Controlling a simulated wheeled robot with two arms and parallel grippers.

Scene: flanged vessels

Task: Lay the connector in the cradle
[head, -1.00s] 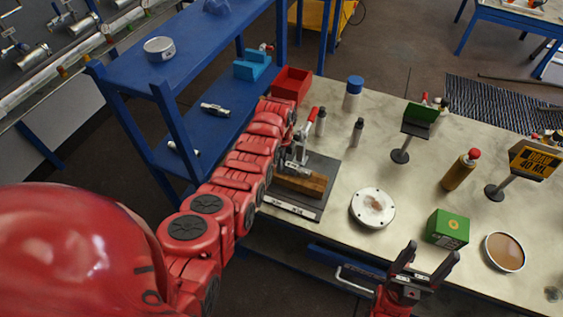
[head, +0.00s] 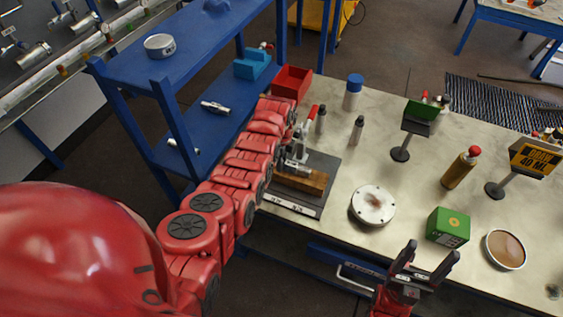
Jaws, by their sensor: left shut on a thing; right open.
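My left arm reaches over the bench's left end. Its gripper (head: 291,163) is mostly hidden by its own arm and shut on a small silver piece, apparently the connector (head: 294,168). This is just above or against the wooden block (head: 302,181) of the dark clamp fixture (head: 325,168); contact is unclear. A blue notched block, apparently the cradle (head: 252,64), sits on the blue shelf at the back, apart from the gripper. My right gripper (head: 425,261) is open and empty at the bench's front edge.
The clamp's red lever (head: 313,112) stands beside my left gripper. A red bin (head: 291,84) is behind it. A silver fitting (head: 215,107) lies on the lower shelf. A white disc (head: 373,205), green box (head: 448,226) and several bottles stand on the bench (head: 335,220).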

